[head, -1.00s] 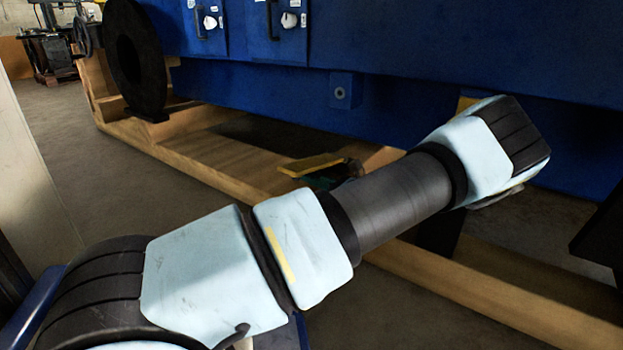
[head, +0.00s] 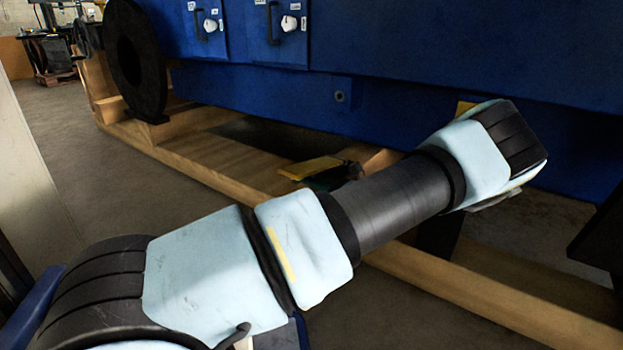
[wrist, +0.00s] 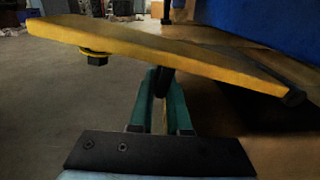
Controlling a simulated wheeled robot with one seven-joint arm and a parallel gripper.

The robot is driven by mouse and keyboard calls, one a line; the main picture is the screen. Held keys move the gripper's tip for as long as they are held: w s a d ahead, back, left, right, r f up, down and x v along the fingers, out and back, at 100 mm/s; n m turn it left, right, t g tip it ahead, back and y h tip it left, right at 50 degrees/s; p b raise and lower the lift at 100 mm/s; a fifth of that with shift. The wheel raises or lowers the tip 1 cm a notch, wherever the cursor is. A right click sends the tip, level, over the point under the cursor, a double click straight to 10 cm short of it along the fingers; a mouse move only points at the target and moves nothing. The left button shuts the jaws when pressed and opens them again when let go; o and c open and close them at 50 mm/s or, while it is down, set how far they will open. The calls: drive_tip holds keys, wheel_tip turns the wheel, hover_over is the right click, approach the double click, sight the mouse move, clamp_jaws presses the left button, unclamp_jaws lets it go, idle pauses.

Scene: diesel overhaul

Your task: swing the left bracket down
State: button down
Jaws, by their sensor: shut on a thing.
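The left bracket, a flat yellow plate (head: 310,168), sticks out below the blue engine side in the head view. In the wrist view the yellow plate (wrist: 170,55) crosses the upper picture, sloping down to the right, with a dark bolt under its left end. My gripper (wrist: 163,98) has green fingers closed around a dark, rod-like part (wrist: 163,82) just beneath the plate. Where this part joins the plate is hard to see.
The blue engine side (head: 430,60) stands above a wooden cradle (head: 200,165) with a long front beam. Another yellow piece (head: 465,107) shows behind my arm at the right. Open floor (head: 90,200) lies at the left.

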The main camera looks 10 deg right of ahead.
sight(322, 171)
drive_tip(key=shift+r+m+p, duration=0.9)
drive_tip(key=shift+r+p, duration=0.8)
drive_tip(key=shift+p, duration=1.5)
drive_tip(key=shift+d+r+p, duration=0.1)
drive_tip(key=shift+r+p, duration=0.15)
drive_tip(key=shift+p, duration=0.55)
drive_tip(key=shift+f, duration=0.1)
drive_tip(key=c, duration=0.9)
unclamp_jaws()
drive_tip(key=shift+d, duration=0.15)
drive_tip(key=shift+p+v, duration=1.55)
drive_tip(key=shift+v, duration=3.75)
drive_tip(key=shift+f, duration=0.1)
